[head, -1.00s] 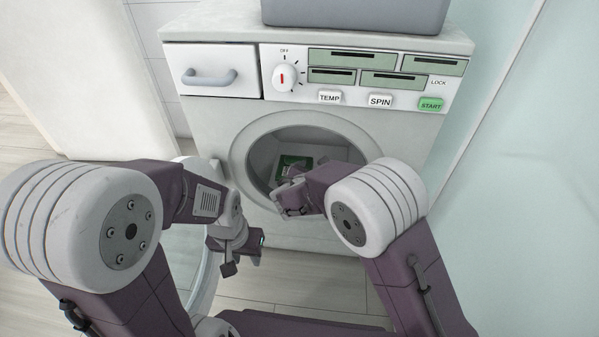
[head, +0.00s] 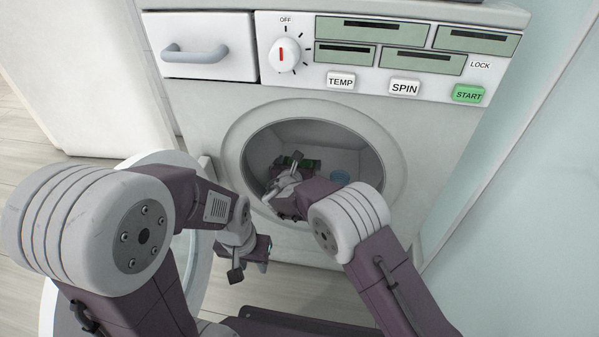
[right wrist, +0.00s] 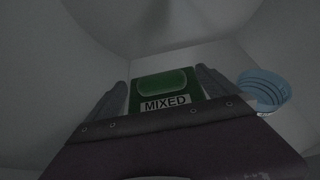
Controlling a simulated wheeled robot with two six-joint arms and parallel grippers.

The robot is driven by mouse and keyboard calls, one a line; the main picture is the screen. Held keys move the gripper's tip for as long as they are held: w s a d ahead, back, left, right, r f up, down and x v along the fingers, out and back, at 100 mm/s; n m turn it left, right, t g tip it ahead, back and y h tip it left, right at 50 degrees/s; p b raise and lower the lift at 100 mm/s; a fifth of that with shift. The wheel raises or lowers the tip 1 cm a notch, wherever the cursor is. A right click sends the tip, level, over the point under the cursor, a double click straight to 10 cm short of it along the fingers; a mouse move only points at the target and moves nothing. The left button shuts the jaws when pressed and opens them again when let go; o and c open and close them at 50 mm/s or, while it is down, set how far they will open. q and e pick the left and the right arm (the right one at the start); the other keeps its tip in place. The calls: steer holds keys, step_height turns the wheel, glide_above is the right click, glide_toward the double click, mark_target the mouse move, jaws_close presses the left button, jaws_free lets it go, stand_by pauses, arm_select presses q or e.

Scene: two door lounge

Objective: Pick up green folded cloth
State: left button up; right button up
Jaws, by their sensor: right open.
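The green folded cloth (right wrist: 160,84) lies inside the washing machine drum and bears a "MIXED" label in the right wrist view. In the head view only a strip of the cloth (head: 304,163) shows, partly hidden by my right gripper. My right gripper (head: 288,172) is inside the drum opening. Its fingers (right wrist: 160,92) are open, one on each side of the cloth in the right wrist view; I cannot tell whether they touch it. My left gripper (head: 250,270) is outside, low in front of the machine, with its fingers apart and empty.
A blue ribbed round item (right wrist: 265,88) lies in the drum, right of the cloth. The washing machine (head: 415,130) has a round opening with a pale rim (head: 232,150). Its round door (head: 190,262) stands open at the left. A pale wall (head: 530,190) is close on the right.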

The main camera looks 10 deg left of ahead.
steer(key=shift+x, duration=1.2)
steer(key=c, duration=1.5)
step_height(320, 180, up, 6)
steer(key=p, duration=0.5)
steer(key=shift+f, duration=0.2)
steer(key=shift+s+d+r+p, duration=0.8)
steer(key=shift+s+d+r, duration=0.15)
steer(key=shift+s, duration=0.75)
steer(key=shift+s+d+r+p, duration=0.75)
steer(key=shift+s+d+r, duration=0.2)
steer(key=shift+s, duration=0.8)
steer(key=shift+s+d+r+p, duration=0.85)
steer(key=shift+s+d, duration=0.1)
steer(key=shift+s, duration=0.75)
